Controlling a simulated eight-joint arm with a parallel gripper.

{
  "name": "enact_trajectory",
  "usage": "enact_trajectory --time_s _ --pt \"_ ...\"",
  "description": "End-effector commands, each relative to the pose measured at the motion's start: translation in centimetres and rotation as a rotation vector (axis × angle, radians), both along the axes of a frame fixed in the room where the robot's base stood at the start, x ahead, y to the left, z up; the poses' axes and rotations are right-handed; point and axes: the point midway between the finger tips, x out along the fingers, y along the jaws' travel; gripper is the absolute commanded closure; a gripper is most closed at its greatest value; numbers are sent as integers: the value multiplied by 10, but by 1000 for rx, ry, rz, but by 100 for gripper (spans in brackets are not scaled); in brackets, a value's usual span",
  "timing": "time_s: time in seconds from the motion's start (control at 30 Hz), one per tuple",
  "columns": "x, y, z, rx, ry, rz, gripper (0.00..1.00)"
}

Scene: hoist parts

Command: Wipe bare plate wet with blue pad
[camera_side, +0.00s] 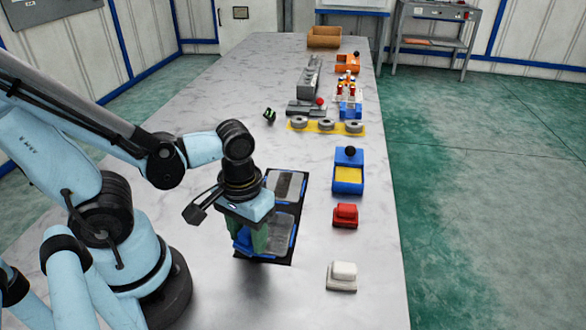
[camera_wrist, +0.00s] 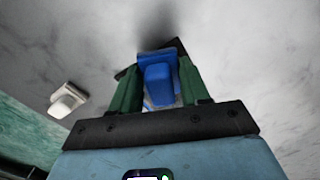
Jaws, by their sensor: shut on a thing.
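My gripper (camera_side: 252,243) is shut on the blue pad (camera_side: 242,240), low over the left edge of the nearer grey plate (camera_side: 281,232). In the wrist view, the blue pad (camera_wrist: 158,76) sits between my two green fingers. I cannot tell whether the pad touches the plate. The nearer plate is partly hidden by my gripper. A farther grey plate (camera_side: 286,186) with a darker band lies behind it. Both plates lie in a black tray (camera_side: 299,208) with blue edging. I cannot tell which plate is bare or wet.
A white pad (camera_side: 343,272), a red pad (camera_side: 345,214) and a blue box with a yellow inside (camera_side: 348,175) stand to the right. A yellow strip with grey rings (camera_side: 327,127) and several parts lie farther back. The table's left side is clear.

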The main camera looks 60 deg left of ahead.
Motion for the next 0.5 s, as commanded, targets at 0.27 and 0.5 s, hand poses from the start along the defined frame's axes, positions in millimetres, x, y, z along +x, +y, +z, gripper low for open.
enact_trajectory --time_s 0.27,0.5 --pt "1 0 26 -1 -1 0 93" --pt "1 0 47 -1 -1 0 93"
